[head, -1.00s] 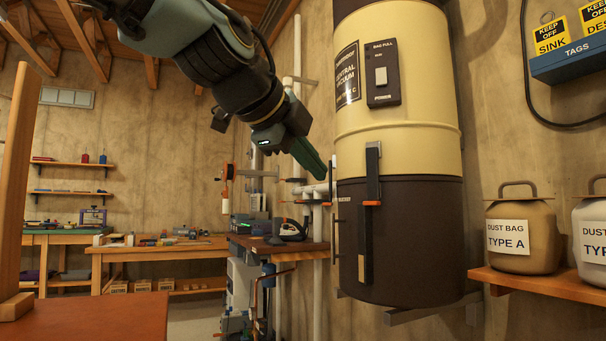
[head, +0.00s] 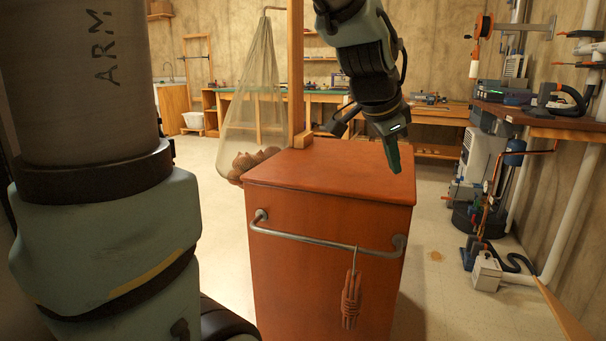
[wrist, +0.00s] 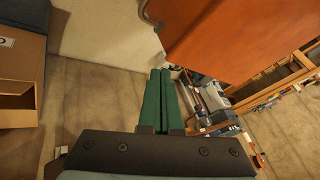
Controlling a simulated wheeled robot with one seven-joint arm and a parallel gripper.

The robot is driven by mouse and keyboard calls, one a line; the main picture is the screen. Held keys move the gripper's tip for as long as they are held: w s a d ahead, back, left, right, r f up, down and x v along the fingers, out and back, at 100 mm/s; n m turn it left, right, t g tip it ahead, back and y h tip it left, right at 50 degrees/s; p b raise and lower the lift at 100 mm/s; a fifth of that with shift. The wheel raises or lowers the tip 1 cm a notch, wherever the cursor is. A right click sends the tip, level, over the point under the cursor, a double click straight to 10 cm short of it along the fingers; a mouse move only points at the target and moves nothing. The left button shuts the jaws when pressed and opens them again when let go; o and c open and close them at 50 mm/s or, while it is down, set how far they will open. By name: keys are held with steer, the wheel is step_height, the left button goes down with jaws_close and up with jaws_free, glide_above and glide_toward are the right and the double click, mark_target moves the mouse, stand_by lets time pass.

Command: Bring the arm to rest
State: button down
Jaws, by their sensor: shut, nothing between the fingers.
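My gripper (head: 392,158) hangs from my arm over the right back part of an orange-brown cabinet top in the head view, with its green fingers pointing down. In the wrist view the two green fingers (wrist: 158,100) lie side by side, shut and with nothing between them. I cannot tell exactly how high the fingertips are above the cabinet top.
The orange-brown cabinet (head: 325,185) has a front rail (head: 310,240) with a bundle of cord (head: 351,300) hanging from it. A net bag (head: 252,110) of brown things hangs behind. A workbench with tools (head: 555,122) stands at right. Floor (head: 445,260) right of the cabinet is mostly clear.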

steer(key=s+a+f+n+g+y, duration=0.2)
steer(key=a+f+n, duration=0.65)
steer(key=a, duration=0.45)
steer(key=s+a+f+n+g+y, duration=0.1)
steer(key=s+a+f+n+y, duration=0.15)
steer(key=a+f+n, duration=0.75)
step_height(320, 180, up, 25)
steer(key=a+m+p, duration=0.2)
steer(key=m+p, duration=0.1)
steer(key=p, duration=2)
